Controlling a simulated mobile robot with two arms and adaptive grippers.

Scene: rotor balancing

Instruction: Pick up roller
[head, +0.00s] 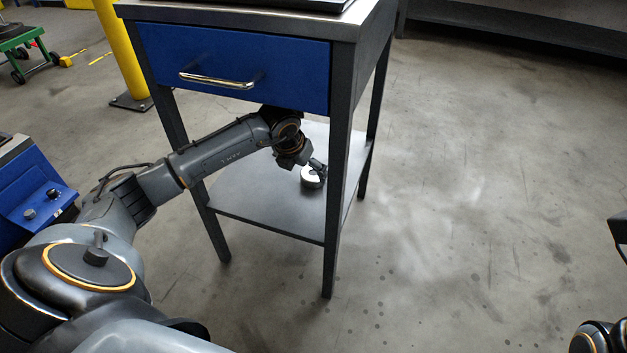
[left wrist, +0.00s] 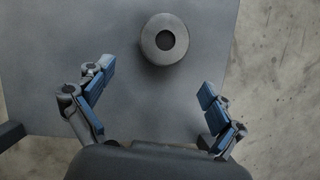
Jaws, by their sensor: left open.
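The roller (head: 311,178) is a short, pale round piece standing on the lower shelf of the blue-drawer table, near its right side. In the left wrist view the roller (left wrist: 165,60) looks grey, with a dark round hole in the middle of its top. My left gripper (head: 318,168) reaches in under the drawer, right by the roller, and partly covers it. In the left wrist view the left gripper (left wrist: 157,78) has its two blue-padded fingers spread wide and empty. The roller lies just beyond the fingertips, roughly between their lines. My right gripper does not show clearly.
The grey lower shelf (head: 250,205) is otherwise bare where I see it. The blue drawer (head: 235,65) hangs above my arm, and a dark table leg (head: 338,205) stands close to the right of the gripper. A yellow post (head: 122,50) stands behind left. The floor at right is clear.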

